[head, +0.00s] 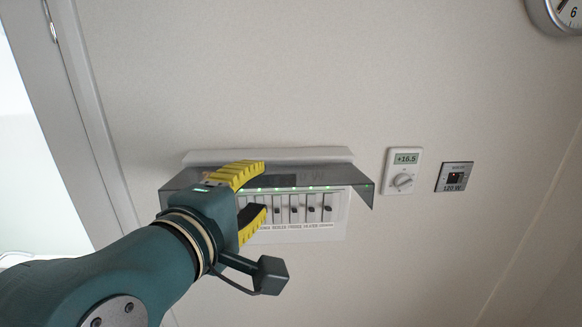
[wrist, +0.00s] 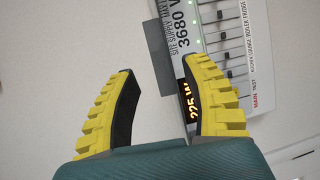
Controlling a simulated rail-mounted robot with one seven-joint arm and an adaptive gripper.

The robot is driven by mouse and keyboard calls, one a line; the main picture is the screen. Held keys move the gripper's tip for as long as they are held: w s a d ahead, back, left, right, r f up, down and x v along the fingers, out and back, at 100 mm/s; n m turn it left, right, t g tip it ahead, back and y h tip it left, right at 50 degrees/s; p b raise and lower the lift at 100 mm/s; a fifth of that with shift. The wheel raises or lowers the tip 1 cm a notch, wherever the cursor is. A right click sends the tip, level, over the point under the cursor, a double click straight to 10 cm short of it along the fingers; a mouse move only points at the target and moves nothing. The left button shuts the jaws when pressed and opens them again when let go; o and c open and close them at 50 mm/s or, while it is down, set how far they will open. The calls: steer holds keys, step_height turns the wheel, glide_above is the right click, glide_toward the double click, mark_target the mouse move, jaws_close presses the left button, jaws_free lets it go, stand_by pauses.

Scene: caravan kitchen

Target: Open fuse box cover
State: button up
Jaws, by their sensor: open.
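The fuse box cover (head: 330,181) is a smoky grey flap on the wall panel in the head view. It stands out from the wall, tilted up, and the row of switches (head: 311,208) shows below it. In the wrist view a grey strip, apparently the cover (wrist: 157,57), shows between the fingertips. My gripper (head: 263,188) is at the cover's left part with its yellow fingers apart. The upper finger overlaps the cover, and the lower one is in front of the switches. My gripper (wrist: 158,68) looks open in the wrist view; I cannot tell whether it touches the cover.
A clock (head: 555,14) is at the top right. A door frame (head: 85,95) stands at the left. The wall below the panel is bare.

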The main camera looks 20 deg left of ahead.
mark_target(267, 182)
steer(key=w, duration=0.3)
steer(key=w+p, duration=0.1)
steer(key=w, duration=0.1)
steer(key=shift+d+f, duration=0.1)
steer(key=shift+f, duration=0.25)
jaws_close()
